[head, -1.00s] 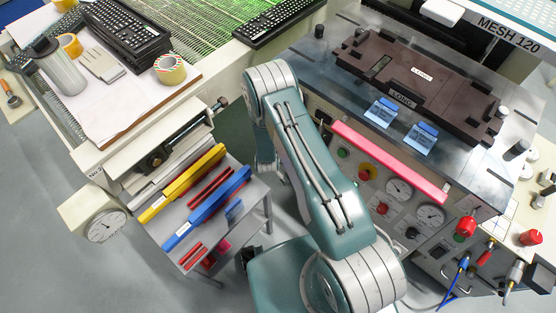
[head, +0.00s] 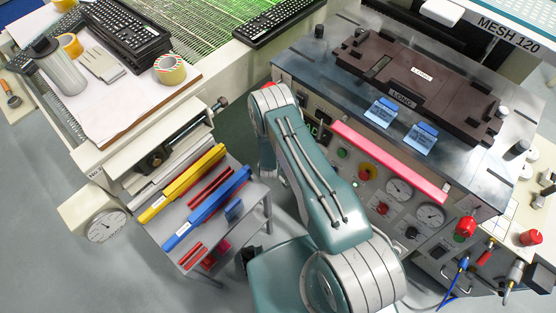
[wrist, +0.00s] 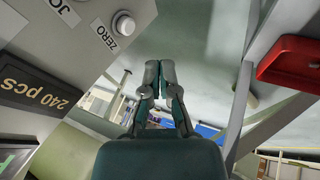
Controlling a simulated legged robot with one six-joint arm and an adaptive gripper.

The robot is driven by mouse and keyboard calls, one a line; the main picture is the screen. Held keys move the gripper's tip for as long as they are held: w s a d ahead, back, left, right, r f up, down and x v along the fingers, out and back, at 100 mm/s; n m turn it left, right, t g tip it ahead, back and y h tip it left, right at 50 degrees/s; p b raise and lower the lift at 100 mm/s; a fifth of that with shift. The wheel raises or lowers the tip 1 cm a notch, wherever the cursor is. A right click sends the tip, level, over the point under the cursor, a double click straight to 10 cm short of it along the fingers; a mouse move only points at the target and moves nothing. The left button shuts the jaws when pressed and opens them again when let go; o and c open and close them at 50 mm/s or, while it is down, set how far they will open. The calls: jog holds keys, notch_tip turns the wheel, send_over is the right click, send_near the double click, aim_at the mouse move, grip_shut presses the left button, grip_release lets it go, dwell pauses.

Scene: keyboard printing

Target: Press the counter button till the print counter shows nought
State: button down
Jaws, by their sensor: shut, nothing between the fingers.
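In the wrist view my gripper (wrist: 160,68) is shut and empty, with its fingertips together in open air. A round whitish button (wrist: 123,24) sits on a light grey panel, up and left of the fingertips, beside a label reading ZERO (wrist: 106,35). The fingertips look apart from it. A dark plate (wrist: 40,90) reading "240 PCS" lies at the left; I cannot tell whether it is the counter display. In the head view my arm hides the gripper and most of that side of the machine.
In the head view a control panel (head: 385,183) with gauges and buttons is right of my arm. A rack (head: 262,195) with blue and yellow bars stands left of it. In the wrist view a red tray (wrist: 290,63) and grey frame bars are at the right.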

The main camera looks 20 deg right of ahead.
jog(key=w+d+f, duration=0.4)
jog(key=f, duration=0.1)
jog(key=shift+w+f, duration=0.15)
jog(key=shift+w, duration=0.1)
jog(key=shift+w+d+f, duration=0.2)
jog(key=shift+w+d, duration=0.3)
jog(key=shift+d, duration=0.15)
